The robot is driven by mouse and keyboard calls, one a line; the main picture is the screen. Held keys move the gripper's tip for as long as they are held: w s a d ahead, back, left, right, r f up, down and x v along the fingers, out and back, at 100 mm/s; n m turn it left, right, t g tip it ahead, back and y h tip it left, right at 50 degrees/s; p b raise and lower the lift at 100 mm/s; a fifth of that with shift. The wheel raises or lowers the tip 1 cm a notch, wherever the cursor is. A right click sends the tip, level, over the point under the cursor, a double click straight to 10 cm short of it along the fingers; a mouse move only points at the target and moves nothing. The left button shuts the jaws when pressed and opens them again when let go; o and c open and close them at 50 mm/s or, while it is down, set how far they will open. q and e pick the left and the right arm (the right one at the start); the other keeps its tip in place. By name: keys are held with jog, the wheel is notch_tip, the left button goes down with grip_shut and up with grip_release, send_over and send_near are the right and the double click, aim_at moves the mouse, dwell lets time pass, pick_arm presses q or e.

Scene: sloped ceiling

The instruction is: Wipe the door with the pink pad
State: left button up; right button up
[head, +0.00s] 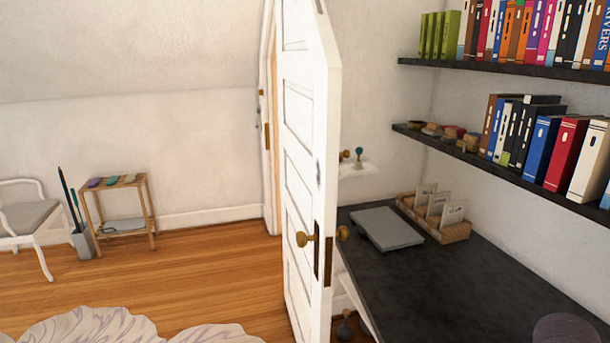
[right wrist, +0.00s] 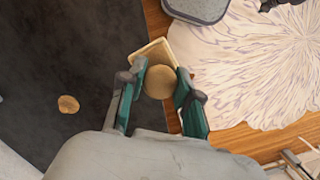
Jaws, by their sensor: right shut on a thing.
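The white panelled door (head: 304,165) stands open near the middle of the head view, nearly edge-on, with a brass knob (head: 304,239) on its left face and another on its right. My right gripper (right wrist: 162,75) shows only in the right wrist view. Its two teal fingers stand on either side of a round tan thing (right wrist: 158,82), which they hold; a pale tan frame shows behind it. I cannot tell what the thing is. No pink pad can be made out clearly. My left gripper is not in view.
A small wooden rack (head: 121,186) with several coloured pads stands at the left wall beside a white chair (head: 25,218). A dark desk (head: 460,290) with a grey slab (head: 387,228) and basket (head: 440,225) lies right of the door. Wood floor is open at left; a pale rug (head: 90,328) lies in front.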

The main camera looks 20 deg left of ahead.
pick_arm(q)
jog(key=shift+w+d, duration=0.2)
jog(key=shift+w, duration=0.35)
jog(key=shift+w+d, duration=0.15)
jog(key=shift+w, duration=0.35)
